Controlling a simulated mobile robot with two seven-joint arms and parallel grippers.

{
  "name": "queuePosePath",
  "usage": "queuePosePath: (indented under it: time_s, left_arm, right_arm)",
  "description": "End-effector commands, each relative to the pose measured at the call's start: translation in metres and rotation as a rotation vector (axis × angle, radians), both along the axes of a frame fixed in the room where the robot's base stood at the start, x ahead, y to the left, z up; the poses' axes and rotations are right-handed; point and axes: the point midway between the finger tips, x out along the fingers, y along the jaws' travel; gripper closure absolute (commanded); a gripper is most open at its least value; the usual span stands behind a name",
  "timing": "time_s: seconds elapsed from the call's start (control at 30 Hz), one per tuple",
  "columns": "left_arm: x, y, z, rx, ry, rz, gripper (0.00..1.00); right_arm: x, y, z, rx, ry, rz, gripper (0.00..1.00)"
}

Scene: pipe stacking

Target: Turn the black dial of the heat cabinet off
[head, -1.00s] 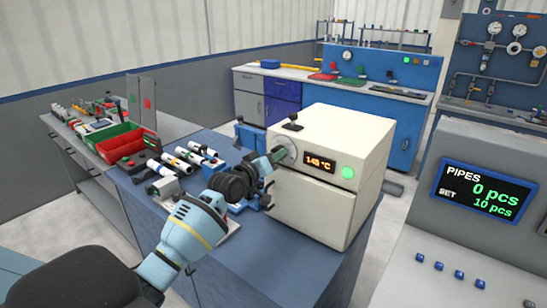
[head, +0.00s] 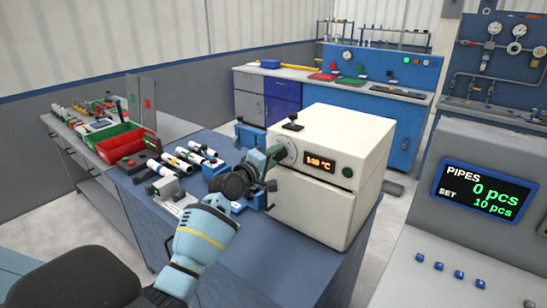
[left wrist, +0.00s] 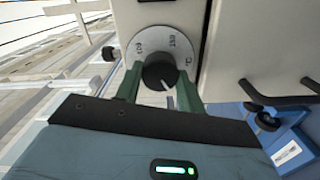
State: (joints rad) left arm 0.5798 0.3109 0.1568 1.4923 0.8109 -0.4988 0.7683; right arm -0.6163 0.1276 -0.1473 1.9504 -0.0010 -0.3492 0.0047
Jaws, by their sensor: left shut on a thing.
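The heat cabinet (head: 368,143) is a cream box on the blue bench. Its orange display (head: 320,162) reads about 140 °C, and the round lamp (head: 347,172) on its front is dark green. The black dial (left wrist: 160,72) sits on a round grey scale plate (left wrist: 150,40) with printed numbers; its white pointer mark points down and slightly right in the left wrist view. My left gripper (left wrist: 160,78) has its green fingers on both sides of the dial, shut on it. In the head view my left gripper (head: 272,157) partly covers the dial. My right gripper is not in view.
White pipes with coloured bands (head: 188,156) lie on the bench left of the cabinet. Red and green bins (head: 125,148) stand farther left. A console (head: 480,190) reading "PIPES 0 pcs" stands at the right. A blue clamp-like part (left wrist: 290,140) is beside the cabinet.

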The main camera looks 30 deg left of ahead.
Motion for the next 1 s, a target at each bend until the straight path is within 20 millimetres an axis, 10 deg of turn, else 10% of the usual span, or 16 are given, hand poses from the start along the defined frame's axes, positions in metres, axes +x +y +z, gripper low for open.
queuePosePath:
  time_s: [0.53, 0.57, 0.7, 1.0]
  left_arm:
    - [0.0001, -0.0005, -0.0011, -0.03, 0.005, -0.001, 0.84]
    - [0.0001, -0.0005, -0.0011, -0.03, 0.005, -0.001, 0.6]
    - [0.0001, -0.0004, -0.0009, -0.029, 0.003, -0.001, 0.42]
    - [-0.0004, -0.0002, -0.0004, -0.027, 0.003, 0.0, 0.4]
  right_arm:
    - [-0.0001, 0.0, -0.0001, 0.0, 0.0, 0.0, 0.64]
    - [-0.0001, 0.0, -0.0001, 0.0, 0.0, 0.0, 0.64]
    - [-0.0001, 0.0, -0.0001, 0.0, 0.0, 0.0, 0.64]
    - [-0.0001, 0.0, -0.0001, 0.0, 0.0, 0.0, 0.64]
